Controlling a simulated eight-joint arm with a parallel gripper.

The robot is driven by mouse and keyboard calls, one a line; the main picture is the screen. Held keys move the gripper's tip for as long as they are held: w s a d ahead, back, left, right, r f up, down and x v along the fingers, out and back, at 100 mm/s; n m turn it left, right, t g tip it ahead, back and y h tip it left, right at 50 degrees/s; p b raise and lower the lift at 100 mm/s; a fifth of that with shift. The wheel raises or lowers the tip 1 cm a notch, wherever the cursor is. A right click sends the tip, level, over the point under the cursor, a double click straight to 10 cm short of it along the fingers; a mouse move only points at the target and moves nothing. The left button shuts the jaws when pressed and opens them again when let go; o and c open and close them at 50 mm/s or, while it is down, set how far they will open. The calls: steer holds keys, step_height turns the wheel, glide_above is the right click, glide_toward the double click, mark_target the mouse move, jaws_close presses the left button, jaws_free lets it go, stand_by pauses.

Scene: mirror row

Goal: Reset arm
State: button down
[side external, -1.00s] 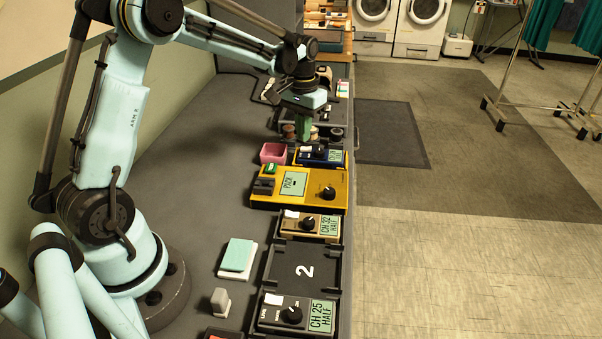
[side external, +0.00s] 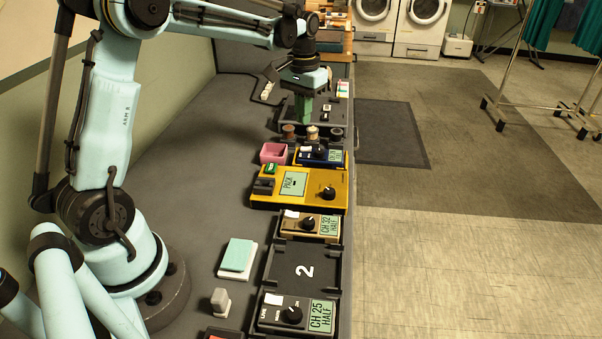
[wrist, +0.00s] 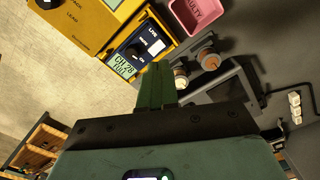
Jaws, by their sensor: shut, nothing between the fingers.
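My gripper (side external: 303,108) hangs over the far part of the counter in the side view, pointing down. Its green fingers are together with nothing between them. They also show in the wrist view (wrist: 158,85), pointing toward the blue pack (wrist: 138,42). In the side view the blue pack (side external: 313,154) sits at the far end of a row, nearer the camera than the gripper. Several small spools, one of them pale (side external: 312,132), stand just in front of the gripper. Whether the fingertips touch anything is hidden.
A yellow device (side external: 297,182), a tan pack (side external: 310,222), an empty slot marked 2 (side external: 303,268) and a black pack (side external: 295,312) line the counter's edge. A pink bin (side external: 273,152) and a teal pad (side external: 237,254) lie left. The counter's left middle is clear.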

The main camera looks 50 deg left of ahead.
steer(key=s+d+r+m+t, duration=0.1)
steer(key=s+d+r+t, duration=0.2)
steer(key=s+d+r, duration=0.35)
steer(key=s+d+f+m+t, duration=0.2)
steer(key=s+d+f+t, duration=0.2)
steer(key=s+d, duration=0.3)
steer(key=shift+s, duration=1.05)
